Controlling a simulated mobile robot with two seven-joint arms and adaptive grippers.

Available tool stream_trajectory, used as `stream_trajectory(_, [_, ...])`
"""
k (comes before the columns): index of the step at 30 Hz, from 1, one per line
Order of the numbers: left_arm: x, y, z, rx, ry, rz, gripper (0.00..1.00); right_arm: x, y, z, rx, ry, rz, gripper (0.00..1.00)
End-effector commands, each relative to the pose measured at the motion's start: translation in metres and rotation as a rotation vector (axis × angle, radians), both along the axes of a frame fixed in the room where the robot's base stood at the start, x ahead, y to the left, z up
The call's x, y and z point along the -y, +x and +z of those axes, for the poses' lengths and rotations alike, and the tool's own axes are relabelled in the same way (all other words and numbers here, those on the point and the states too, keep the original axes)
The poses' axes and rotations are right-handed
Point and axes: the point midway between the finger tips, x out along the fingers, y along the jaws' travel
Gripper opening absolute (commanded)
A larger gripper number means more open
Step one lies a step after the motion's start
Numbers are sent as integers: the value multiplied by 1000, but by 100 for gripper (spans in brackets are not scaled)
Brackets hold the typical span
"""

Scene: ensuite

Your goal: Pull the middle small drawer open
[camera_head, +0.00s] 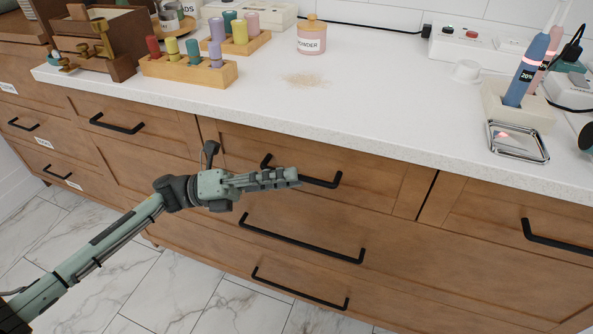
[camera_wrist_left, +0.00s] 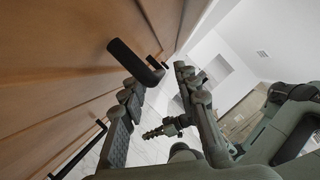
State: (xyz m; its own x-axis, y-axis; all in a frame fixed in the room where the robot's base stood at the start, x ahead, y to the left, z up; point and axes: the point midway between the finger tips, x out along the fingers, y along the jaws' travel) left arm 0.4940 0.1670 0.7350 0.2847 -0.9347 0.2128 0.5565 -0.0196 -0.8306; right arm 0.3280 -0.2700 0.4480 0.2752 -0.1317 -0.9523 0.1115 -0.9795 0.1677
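The middle small drawer (camera_head: 385,180) is in the top row under the white counter, and its front looks flush with its neighbours. Its black bar handle (camera_head: 322,181) is partly hidden behind my left gripper (camera_head: 296,177). The left gripper reaches in from the left with its fingertips at the handle. In the left wrist view, the two fingers (camera_wrist_left: 157,80) stand apart, and a black handle (camera_wrist_left: 130,57) lies close by the tip of the left finger. I cannot tell whether they touch. My right gripper is not in view.
Below are two wide drawers with long black handles (camera_head: 300,240) (camera_head: 298,290). Another small drawer's handle (camera_head: 558,238) is at right. On the counter (camera_head: 400,110) are a peg block (camera_head: 190,68), a powder jar (camera_head: 311,36) and a metal tray (camera_head: 518,142). Marble floor is clear at lower left.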

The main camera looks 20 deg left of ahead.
Motion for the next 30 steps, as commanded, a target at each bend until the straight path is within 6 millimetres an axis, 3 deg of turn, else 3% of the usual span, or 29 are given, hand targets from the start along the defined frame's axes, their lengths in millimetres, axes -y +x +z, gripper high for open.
stream_trajectory(6, [19,6,5,0,-1,1,31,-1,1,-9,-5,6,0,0])
stream_trajectory(14, [21,7,4,-1,0,1,31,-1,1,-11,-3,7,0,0])
stream_trajectory(22, [21,7,4,-1,0,1,1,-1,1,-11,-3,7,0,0])
stream_trajectory(30, [21,7,4,-2,-1,2,0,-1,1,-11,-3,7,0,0])
